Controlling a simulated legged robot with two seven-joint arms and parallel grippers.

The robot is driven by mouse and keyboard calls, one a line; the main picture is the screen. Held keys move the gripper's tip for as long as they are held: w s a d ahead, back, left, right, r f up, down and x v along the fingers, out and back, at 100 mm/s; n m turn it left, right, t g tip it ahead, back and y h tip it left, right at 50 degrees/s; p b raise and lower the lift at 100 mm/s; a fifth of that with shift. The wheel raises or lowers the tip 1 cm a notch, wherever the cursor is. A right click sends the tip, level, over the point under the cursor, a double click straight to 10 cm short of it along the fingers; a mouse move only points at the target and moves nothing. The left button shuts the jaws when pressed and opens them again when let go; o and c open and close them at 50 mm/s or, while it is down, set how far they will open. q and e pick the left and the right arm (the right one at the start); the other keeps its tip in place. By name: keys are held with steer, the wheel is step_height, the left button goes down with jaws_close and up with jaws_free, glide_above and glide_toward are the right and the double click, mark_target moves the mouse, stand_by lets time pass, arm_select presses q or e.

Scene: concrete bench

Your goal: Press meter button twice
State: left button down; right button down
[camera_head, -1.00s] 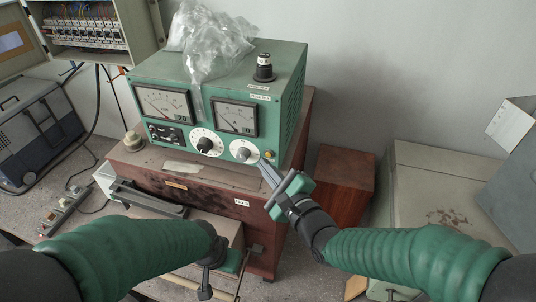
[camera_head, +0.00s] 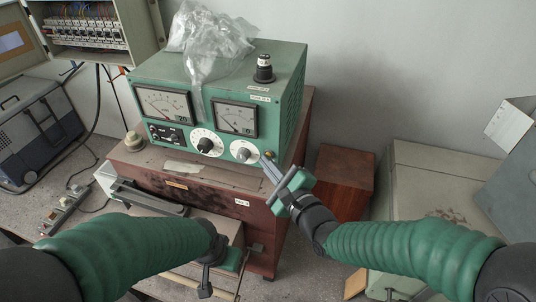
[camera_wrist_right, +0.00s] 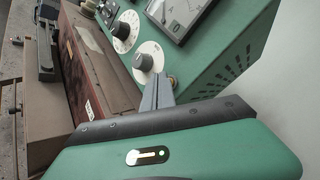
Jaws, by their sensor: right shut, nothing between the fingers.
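The green meter box (camera_head: 215,90) stands on a reddish-brown cabinet, with two dial gauges and two round knobs on its front. A small brass-yellow button (camera_head: 268,154) sits at the lower right of that front; it also shows in the right wrist view (camera_wrist_right: 172,81), just beyond the fingertips. My right gripper (camera_head: 266,162) is shut and empty, its grey fingertips pointing at the panel close to the button. In the right wrist view the fingers (camera_wrist_right: 158,92) partly cover the button; I cannot tell whether they touch it. My left gripper (camera_head: 208,280) hangs low in front of the cabinet, its jaws unclear.
Crumpled clear plastic (camera_head: 212,42) lies over the meter's top, near a black terminal (camera_head: 264,68). The brown cabinet (camera_head: 262,212) has a long dark handle in front. A brown box (camera_head: 342,182) and a large pale case (camera_head: 440,185) stand to the right.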

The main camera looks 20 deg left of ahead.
steer(key=shift+w, duration=0.2)
steer(key=shift+s, duration=0.1)
stand_by(0.4)
steer(key=shift+s, duration=0.75)
steer(key=shift+s+p, duration=0.35)
steer(key=shift+s, duration=0.65)
steer(key=s, duration=0.3)
steer(key=shift+a, duration=0.15)
